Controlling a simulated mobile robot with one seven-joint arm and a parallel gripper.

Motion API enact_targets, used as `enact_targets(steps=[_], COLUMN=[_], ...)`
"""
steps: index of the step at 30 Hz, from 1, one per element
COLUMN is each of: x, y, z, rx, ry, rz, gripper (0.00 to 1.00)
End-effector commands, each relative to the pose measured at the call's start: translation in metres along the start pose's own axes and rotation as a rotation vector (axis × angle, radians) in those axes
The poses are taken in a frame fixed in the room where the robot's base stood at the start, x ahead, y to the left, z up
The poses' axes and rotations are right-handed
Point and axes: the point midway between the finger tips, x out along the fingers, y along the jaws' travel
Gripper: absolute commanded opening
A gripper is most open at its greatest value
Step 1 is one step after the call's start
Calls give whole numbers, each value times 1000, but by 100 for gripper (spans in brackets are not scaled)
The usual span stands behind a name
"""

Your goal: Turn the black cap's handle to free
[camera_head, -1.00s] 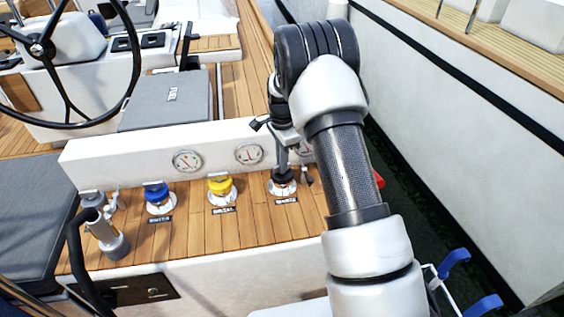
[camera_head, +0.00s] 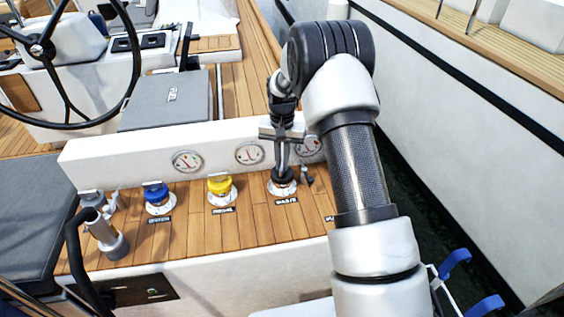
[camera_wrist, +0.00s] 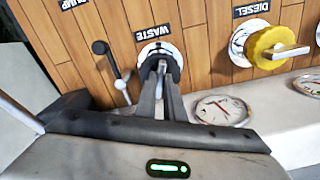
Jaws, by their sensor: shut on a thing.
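The black cap (camera_head: 283,184) sits in a round metal fitting on the wooden deck, by a WASTE label; it also shows in the wrist view (camera_wrist: 174,60). My gripper (camera_head: 283,172) points down onto it. In the wrist view my gripper's fingers (camera_wrist: 161,75) are shut on the cap's handle (camera_wrist: 162,65). The fingers hide much of the handle and part of the cap.
A yellow cap (camera_head: 220,185) marked DIESEL and a blue cap (camera_head: 155,192) stand to the left. A small black-knobbed lever (camera_head: 306,174) is close on the right. Gauges (camera_head: 249,153) line the white wall behind.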

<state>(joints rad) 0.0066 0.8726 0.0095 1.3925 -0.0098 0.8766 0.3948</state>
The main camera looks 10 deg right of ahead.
Motion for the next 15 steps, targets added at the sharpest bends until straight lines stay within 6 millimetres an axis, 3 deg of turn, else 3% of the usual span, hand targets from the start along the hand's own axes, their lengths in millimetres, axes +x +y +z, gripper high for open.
enact_targets(steps=[15], x=[0], y=[0], z=[0], rx=[-341], ry=[0], rz=[0], gripper=[0])
